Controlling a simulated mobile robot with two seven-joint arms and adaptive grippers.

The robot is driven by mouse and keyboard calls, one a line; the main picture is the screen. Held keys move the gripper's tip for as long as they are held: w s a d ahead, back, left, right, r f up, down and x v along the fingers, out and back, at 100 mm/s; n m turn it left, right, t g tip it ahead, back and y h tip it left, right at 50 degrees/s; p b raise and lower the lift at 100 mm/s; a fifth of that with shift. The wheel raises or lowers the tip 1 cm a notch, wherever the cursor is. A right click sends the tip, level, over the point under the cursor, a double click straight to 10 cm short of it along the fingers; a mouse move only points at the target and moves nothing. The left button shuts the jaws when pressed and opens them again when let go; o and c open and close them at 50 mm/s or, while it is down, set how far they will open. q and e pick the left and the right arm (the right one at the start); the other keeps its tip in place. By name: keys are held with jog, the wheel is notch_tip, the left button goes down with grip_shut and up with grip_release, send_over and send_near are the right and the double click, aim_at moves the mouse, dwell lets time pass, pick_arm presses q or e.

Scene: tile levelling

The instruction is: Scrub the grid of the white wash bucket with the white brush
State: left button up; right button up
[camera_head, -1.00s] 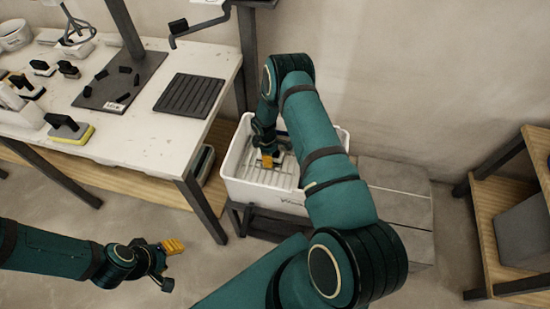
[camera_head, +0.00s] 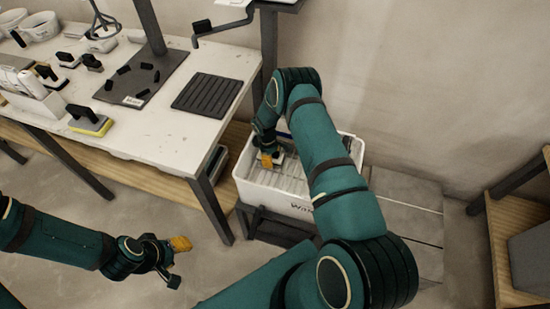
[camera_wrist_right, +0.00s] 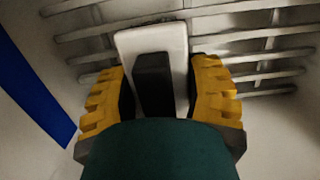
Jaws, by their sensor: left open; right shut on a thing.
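The white wash bucket (camera_head: 262,194) stands low beside the table, with a slatted grid (camera_head: 294,181) inside. My right gripper (camera_head: 270,160) reaches down into the bucket, at the left part of the grid. In the right wrist view, its yellow fingers (camera_wrist_right: 160,95) are shut on the black handle (camera_wrist_right: 153,85) of the white brush (camera_wrist_right: 140,42). The brush lies over the grid bars (camera_wrist_right: 270,45); whether it touches them I cannot tell. My left gripper (camera_head: 178,262) is open and empty over the floor at lower left.
The white table (camera_head: 165,125) at left holds a black ribbed mat (camera_head: 208,93), a dark board with small black pieces, a yellow-edged sponge block (camera_head: 90,122) and several brushes. A blue strip (camera_wrist_right: 35,85) shows beside the grid. A wooden shelf (camera_head: 510,230) stands at right.

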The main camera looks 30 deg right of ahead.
jog(key=shift+w+a, duration=0.15)
jog(key=shift+r+p, duration=0.3)
jog(key=shift+r, duration=0.15)
jog(key=shift+r+p, duration=1.85)
jog(key=shift+r, duration=1.7)
